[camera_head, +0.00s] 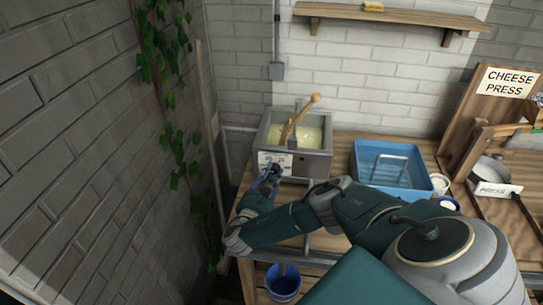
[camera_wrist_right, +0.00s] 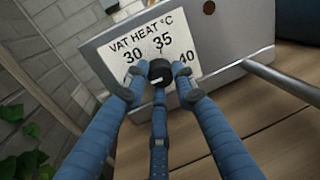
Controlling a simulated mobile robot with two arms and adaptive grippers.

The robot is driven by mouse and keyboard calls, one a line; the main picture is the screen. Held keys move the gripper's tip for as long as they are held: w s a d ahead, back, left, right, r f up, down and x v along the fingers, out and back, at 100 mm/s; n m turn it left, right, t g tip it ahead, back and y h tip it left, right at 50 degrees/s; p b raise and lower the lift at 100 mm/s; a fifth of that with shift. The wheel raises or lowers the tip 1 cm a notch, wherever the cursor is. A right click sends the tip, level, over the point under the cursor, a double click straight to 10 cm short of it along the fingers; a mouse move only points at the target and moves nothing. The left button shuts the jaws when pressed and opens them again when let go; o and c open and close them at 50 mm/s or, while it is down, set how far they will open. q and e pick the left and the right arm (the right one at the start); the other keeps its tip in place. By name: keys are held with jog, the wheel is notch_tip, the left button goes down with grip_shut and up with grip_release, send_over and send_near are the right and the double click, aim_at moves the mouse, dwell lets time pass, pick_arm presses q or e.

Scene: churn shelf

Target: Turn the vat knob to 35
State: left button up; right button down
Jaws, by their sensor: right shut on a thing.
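The grey metal vat (camera_head: 318,166) stands on the wooden bench and holds pale yellow liquid. On its front is a white dial plate (camera_wrist_right: 118,62) reading "VAT HEAT °C" with 30, 35 and 40 visible; other marks are behind my fingers. The black vat knob (camera_wrist_right: 160,70) sits below the 35, with a small light mark on it whose exact setting I cannot tell. My right gripper (camera_wrist_right: 156,78) has its blue fingers closed around the knob. In the head view the right gripper (camera_head: 270,176) is at the vat's front. My left gripper is not in view.
A wooden paddle (camera_head: 299,118) leans in the vat. A blue tub (camera_head: 428,183) with a wire rack stands to its right. The wooden cheese press (camera_head: 468,125) is at the far right. A blue bucket (camera_head: 283,287) is below. A brick wall with ivy (camera_head: 172,90) is close on the left.

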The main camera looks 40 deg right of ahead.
jog(key=m+p, duration=0.1)
jog(key=m, duration=0.1)
jog(key=shift+s+m+y, duration=0.15)
jog(key=shift+m+y, duration=0.25)
jog(key=m+p, duration=0.1)
jog(key=m, duration=0.2)
jog(key=shift+y, duration=0.3)
jog(key=m, duration=0.2)
jog(key=shift+s+m, duration=0.1)
jog(key=shift+m, duration=0.3)
jog(key=shift+m+t+y, duration=0.3)
jog(key=shift+m+y, duration=0.3)
jog(key=shift+m, duration=0.6)
jog(key=shift+f+m+b, duration=0.1)
jog(key=shift+m+b, duration=0.7)
jog(key=shift+m, duration=0.3)
jog(key=shift+s+f+m+t+y+b, duration=0.1)
jog(key=shift+m+t+y+b, duration=0.4)
jog(key=shift+m+b, duration=0.5)
jog(key=m+b, duration=0.3)
jog(key=shift+d+m+t, duration=0.1)
jog(key=shift+m+t, duration=0.2)
jog(key=shift+t, duration=0.1)
jog(key=shift+m+y+b, duration=0.3)
jog(key=shift+m+b, duration=0.4)
jog(key=shift+b, duration=0.25)
jog(key=shift+r, duration=0.25)
